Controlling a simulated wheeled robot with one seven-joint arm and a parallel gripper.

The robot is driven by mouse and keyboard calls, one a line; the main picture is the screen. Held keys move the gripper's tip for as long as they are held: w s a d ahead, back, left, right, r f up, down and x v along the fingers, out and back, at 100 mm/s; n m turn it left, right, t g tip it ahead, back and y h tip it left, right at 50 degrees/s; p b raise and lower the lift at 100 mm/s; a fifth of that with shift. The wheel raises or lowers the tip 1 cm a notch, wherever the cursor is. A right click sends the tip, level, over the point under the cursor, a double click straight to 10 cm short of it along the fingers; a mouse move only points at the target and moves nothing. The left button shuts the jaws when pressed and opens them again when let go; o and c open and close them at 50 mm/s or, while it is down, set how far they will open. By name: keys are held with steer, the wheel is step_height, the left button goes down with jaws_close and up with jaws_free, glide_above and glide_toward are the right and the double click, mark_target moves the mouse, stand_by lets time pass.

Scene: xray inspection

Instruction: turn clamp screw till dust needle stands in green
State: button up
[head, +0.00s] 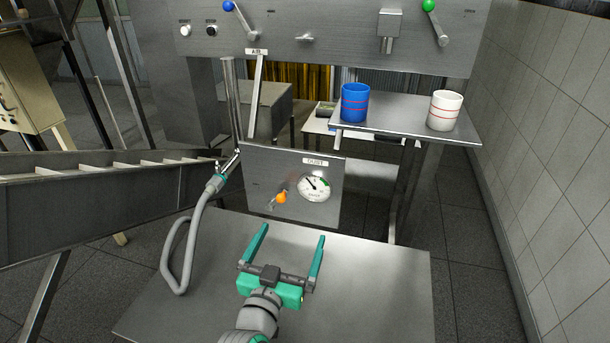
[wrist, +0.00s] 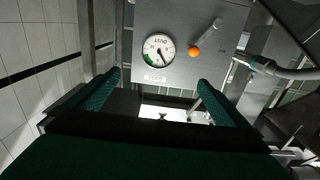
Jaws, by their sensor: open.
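The dust gauge (head: 313,187) is a white dial on a grey panel under a "DUST" label. Its dark needle points up-left, outside the green band at the dial's upper right. The gauge shows upside down in the wrist view (wrist: 158,50). Left of the dial is an orange ball knob (head: 281,198) on a short grey crank, also in the wrist view (wrist: 194,52). A grey hose has a teal-banded end fitting (head: 215,183). I cannot tell which part is the clamp screw. My gripper (head: 294,232) is open and empty, in front of the panel, apart from the knob.
A bare metal table (head: 380,290) lies under my gripper. A shelf (head: 390,108) behind right holds a blue mug (head: 354,103) and a white mug (head: 444,110). A sloped metal chute (head: 90,200) fills the left. An upper panel (head: 330,45) carries blue- and green-knobbed levers.

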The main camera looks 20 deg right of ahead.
steer(key=x, duration=1)
steer(key=shift+w, duration=0.45)
steer(key=shift+s, duration=0.1)
